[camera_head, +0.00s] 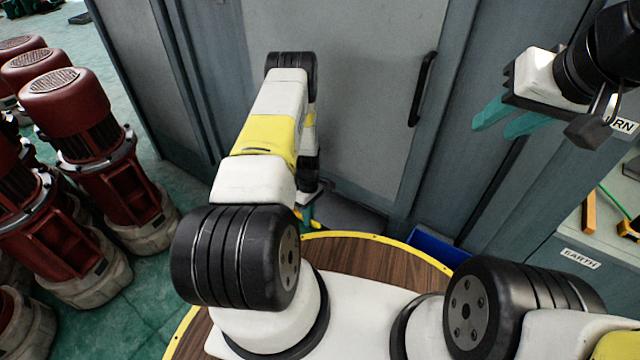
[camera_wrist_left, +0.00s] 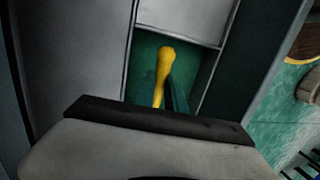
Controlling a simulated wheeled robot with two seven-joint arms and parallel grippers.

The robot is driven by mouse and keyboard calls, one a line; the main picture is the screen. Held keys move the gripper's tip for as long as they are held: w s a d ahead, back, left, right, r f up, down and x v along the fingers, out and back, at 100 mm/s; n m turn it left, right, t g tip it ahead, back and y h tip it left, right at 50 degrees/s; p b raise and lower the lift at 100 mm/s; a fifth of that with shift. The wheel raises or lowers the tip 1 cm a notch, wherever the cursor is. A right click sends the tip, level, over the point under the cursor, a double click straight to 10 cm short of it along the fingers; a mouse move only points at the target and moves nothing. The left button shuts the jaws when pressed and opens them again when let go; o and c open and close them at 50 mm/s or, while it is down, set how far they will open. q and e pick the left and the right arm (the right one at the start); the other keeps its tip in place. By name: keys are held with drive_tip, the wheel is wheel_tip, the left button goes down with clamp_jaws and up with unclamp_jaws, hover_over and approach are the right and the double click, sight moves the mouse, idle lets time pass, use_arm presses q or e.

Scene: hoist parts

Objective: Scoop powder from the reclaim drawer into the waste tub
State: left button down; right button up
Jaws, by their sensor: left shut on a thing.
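My left gripper (camera_head: 308,214) reaches down at the foot of the grey cabinet, mostly hidden behind my own arm. It is shut on a yellow scoop-like tool (camera_wrist_left: 165,62), whose rounded end points away from the teal fingers in the left wrist view. A bit of yellow shows beside the fingers in the head view. I cannot make out any powder. A low grey shape (camera_head: 352,214) at the cabinet foot may be the reclaim drawer. A blue tub (camera_head: 436,250), partly hidden, stands to its right. My right gripper (camera_head: 494,130) is raised at upper right, its teal fingers apart and empty.
The grey cabinet door (camera_head: 350,90) with a black handle (camera_head: 422,90) stands in front. Several red motors (camera_head: 85,130) crowd the left. A bench labelled EARTH (camera_head: 580,258) is at right. Green floor (camera_head: 135,310) is free between motors and my base.

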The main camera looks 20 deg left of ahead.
use_arm(q)
drive_tip(key=shift+w+a+f+x, duration=0.1)
drive_tip(key=shift+w+x, duration=0.2)
drive_tip(key=shift+x, duration=1.15)
drive_tip(key=shift+w+a+f+x, duration=0.1)
drive_tip(key=shift+w+x, duration=0.25)
drive_tip(key=shift+x, duration=1.05)
drive_tip(key=shift+w+f+x, duration=0.1)
drive_tip(key=shift+w+x, duration=0.2)
drive_tip(key=shift+x, duration=1.15)
drive_tip(key=shift+r, duration=0.25)
drive_tip(key=shift+s+d+r+v, duration=0.1)
drive_tip(key=shift+s+v, duration=0.25)
drive_tip(key=shift+v, duration=1.25)
drive_tip(key=shift+s+d+r+v, duration=0.1)
drive_tip(key=shift+s+v, duration=0.3)
drive_tip(key=shift+v, duration=1.25)
drive_tip(key=shift+s+d+r+v, duration=0.1)
drive_tip(key=shift+s+v, duration=0.25)
drive_tip(key=shift+v, duration=1.25)
